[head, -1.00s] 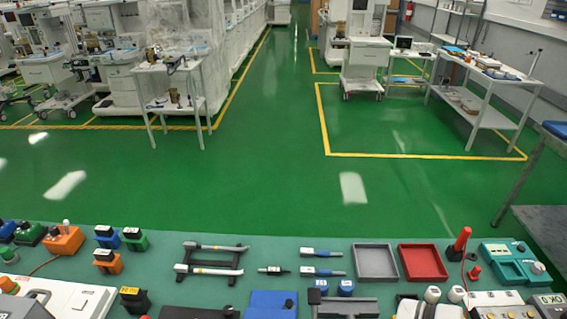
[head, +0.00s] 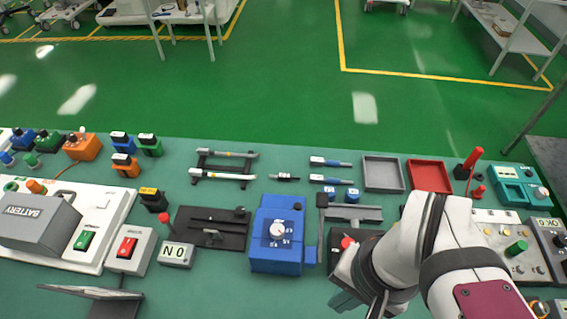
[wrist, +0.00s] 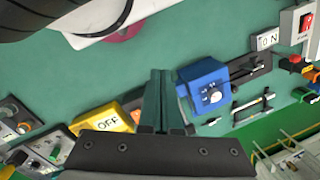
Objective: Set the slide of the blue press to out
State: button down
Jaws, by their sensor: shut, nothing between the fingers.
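The blue press (head: 272,260) is a blue block on the green bench top, with a white round dial (head: 277,231) on its upper face.
A black plate with a rail (head: 212,240) lies left of the press. A grey T-shaped piece (head: 360,213) and a red-knobbed dark box lie right of it, the box partly behind my arm. A yellow OFF block (wrist: 105,122) shows in the wrist view. Trays (head: 383,174) stand behind.

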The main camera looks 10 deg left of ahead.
dwell(0.4)
jog(key=c, duration=1.4)
grip_release()
jog(key=shift+w, duration=0.1)
jog(key=o, duration=0.4)
jog(key=w+r, duration=0.2)
jog(key=w, duration=0.5)
jog(key=shift+w+a, duration=0.3)
jog(key=shift+a, duration=0.05)
jog(key=h, duration=0.2)
send_over(298, 205)
notch_tip(298, 205, down, 4)
jog(key=r, duration=0.1)
notch_tip(298, 205, down, 17)
jog(key=shift+r, duration=0.2)
grip_shut()
